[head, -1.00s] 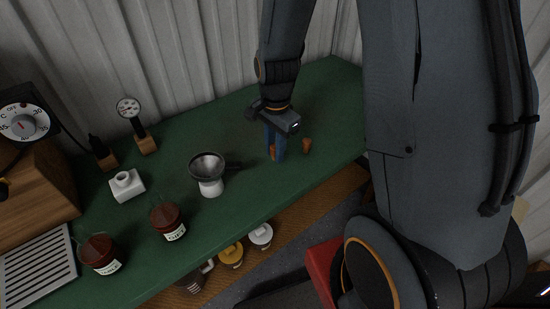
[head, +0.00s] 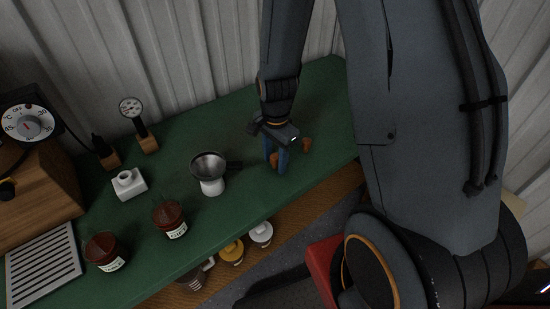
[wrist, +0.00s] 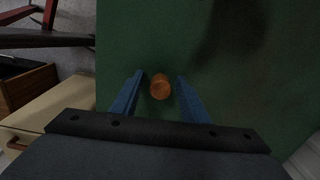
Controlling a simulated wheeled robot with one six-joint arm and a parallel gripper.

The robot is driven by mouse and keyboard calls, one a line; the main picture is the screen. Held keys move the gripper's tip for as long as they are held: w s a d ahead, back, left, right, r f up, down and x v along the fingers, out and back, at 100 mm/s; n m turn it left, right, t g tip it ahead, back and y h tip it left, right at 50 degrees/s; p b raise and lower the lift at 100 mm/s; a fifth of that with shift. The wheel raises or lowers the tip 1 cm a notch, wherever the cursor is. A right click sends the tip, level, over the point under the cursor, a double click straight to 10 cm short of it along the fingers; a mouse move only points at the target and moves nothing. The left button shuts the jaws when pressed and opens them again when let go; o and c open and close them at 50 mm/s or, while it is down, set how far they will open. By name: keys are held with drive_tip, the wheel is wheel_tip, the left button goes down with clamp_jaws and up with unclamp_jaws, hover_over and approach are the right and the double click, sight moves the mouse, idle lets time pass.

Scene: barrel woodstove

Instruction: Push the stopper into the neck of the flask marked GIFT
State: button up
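An orange-brown stopper (wrist: 160,87) lies on the green bench between the spread fingers of my gripper (wrist: 160,76) in the wrist view, with a gap on each side. In the head view my gripper (head: 276,168) points down at the bench with its blue fingers apart, and this stopper (head: 273,159) shows partly behind them. A second similar stopper (head: 306,145) lies just right of the fingers. Two dark red flasks with white labels, a left flask (head: 105,252) and a right flask (head: 169,218), stand at the front left.
A metal funnel (head: 209,164) sits on a white vessel between my gripper and the flasks. The corrugated wall (head: 170,50) is behind. Bench right of the funnel is mostly clear.

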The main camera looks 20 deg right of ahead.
sight(275, 158)
drive_tip(key=shift+f+b, duration=0.1)
drive_tip(key=shift+b, duration=0.3)
drive_tip(key=r, duration=0.2)
drive_tip(key=r+b, duration=0.1)
drive_tip(key=r, duration=0.4)
drive_tip(key=shift+s+a+r, duration=0.1)
drive_tip(key=shift+s, duration=0.15)
drive_tip(key=shift+s+r+b, duration=0.15)
drive_tip(key=shift+r+b, duration=0.15)
drive_tip(key=shift+r, duration=0.15)
drive_tip(key=s+r+n, duration=0.4)
drive_tip(key=s+n, duration=0.4)
drive_tip(key=n, duration=0.5)
drive_tip(key=shift+s+r+n+t, duration=0.15)
drive_tip(key=shift+s+n+t, duration=0.15)
drive_tip(key=shift+s+t, duration=0.1)
drive_tip(key=shift+o, duration=0.6)
drive_tip(key=shift+w+r, duration=0.1)
drive_tip(key=shift+w, duration=0.05)
